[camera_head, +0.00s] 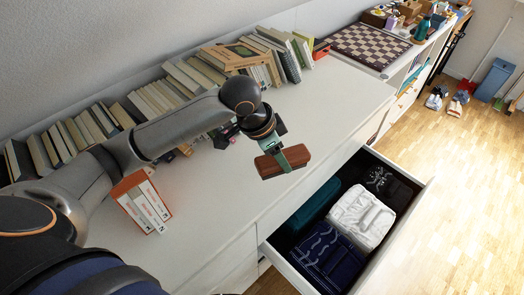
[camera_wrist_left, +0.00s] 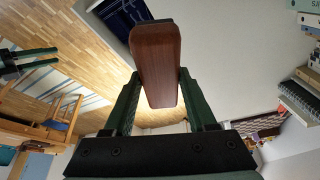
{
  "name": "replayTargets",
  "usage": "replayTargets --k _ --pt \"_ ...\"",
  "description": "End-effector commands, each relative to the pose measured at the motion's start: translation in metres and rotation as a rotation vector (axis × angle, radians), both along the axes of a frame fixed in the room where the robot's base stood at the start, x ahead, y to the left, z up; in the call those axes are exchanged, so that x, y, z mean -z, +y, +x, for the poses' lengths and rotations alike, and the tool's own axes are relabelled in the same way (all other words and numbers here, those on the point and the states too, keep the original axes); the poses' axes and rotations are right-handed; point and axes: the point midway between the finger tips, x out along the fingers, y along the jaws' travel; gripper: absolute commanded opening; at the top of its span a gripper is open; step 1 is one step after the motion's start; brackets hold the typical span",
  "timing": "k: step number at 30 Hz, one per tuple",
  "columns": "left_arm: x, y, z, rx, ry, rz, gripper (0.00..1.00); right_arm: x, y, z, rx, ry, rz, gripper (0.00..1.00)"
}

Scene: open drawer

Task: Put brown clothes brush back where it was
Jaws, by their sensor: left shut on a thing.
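The brown clothes brush (camera_head: 268,166) is held by my left gripper (camera_head: 283,158) above the white dresser top, near its front edge. In the left wrist view the brush (camera_wrist_left: 157,62) shows as a long wooden block between the green fingers of the gripper (camera_wrist_left: 158,95), which are shut on it. The open drawer (camera_head: 268,252) lies to the right of the brush and lower. It holds dark blue folded clothes (camera_head: 329,258), a white folded garment (camera_head: 362,217) and black items (camera_head: 388,184).
A row of books (camera_head: 150,98) lines the back of the dresser top (camera_head: 215,205). An orange and white box (camera_head: 141,201) stands at the left near my arm. A chessboard (camera_head: 369,46) lies at the far right. The middle front of the top is clear.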

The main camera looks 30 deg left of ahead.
Motion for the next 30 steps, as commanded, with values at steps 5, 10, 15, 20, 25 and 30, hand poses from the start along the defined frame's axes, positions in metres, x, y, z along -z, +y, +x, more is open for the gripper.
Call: replayTargets --k 5,10,15,20,25,30 --pt "0.02 0.036 0.026 -0.009 0.003 0.001 0.12 0.004 0.001 -0.007 -0.002 0.016 0.002 0.5" --pt "0.043 0.067 0.05 -0.007 0.004 0.0 0.12 0.006 0.001 -0.007 -0.002 0.016 0.002 0.5" --pt "0.073 0.086 0.065 -0.005 0.001 -0.001 0.12 0.008 0.002 -0.006 -0.002 0.012 0.002 0.5" --pt "0.085 0.094 0.072 -0.001 -0.001 0.0 0.12 0.008 0.002 -0.005 -0.002 0.011 0.002 0.5" --pt "0.094 0.1 0.076 -0.003 -0.001 0.0 0.12 0.009 0.002 -0.004 -0.002 0.009 0.002 0.5" --pt "0.118 0.099 0.075 -0.001 0.002 -0.001 0.12 0.007 0.002 -0.004 -0.002 0.009 0.002 0.5"
